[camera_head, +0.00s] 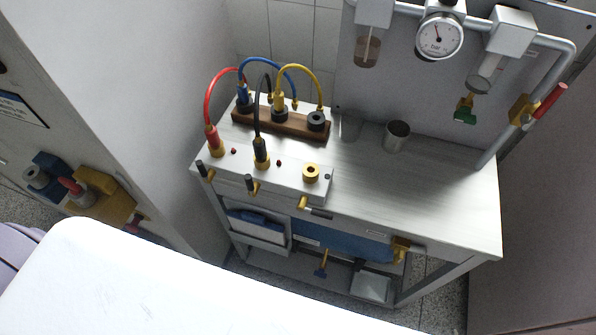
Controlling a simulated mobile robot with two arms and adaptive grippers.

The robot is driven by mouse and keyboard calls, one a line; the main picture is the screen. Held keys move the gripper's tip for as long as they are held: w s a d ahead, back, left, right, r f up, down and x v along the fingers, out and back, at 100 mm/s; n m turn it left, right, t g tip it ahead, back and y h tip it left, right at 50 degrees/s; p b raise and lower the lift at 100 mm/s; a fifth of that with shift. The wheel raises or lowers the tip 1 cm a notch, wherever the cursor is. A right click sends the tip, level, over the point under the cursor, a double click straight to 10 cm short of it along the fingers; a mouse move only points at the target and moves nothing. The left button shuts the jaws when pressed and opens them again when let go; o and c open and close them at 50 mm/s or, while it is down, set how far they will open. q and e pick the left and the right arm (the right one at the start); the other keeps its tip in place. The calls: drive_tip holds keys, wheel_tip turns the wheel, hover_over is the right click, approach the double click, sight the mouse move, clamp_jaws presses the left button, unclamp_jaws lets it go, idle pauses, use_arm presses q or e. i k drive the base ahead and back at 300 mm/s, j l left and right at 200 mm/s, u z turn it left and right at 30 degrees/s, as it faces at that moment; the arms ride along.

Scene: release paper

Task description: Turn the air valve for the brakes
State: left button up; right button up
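A brass valve (523,110) with a red handle (549,101) sits on the grey pipe at the right of the head view. The handle slants up to the right. A small brass valve with a green handle (465,114) hangs below the filter unit. Several small brass levers with dark handles line the bench's front, one of them at the left (203,171). A brass fitting (402,247) is at the bench's lower right. No label shows which valve serves the brakes. Neither of my grippers is in view.
A pressure gauge (438,37) is mounted above the metal bench (440,180). Red, black, blue and yellow hoses arch over a wooden block (295,124). Yellow and blue fittings (100,195) are at the left. The bench's right side is clear.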

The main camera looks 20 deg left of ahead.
sight(252, 187)
drive_tip(key=k+j+z, duration=0.1)
drive_tip(key=j+z, duration=0.3)
drive_tip(key=k+j+z, duration=0.2)
drive_tip(key=j+z, duration=0.15)
drive_tip(key=k+j+z, duration=0.25)
drive_tip(key=z, duration=0.15)
drive_tip(key=k+j, duration=0.3)
drive_tip(key=j, duration=0.2)
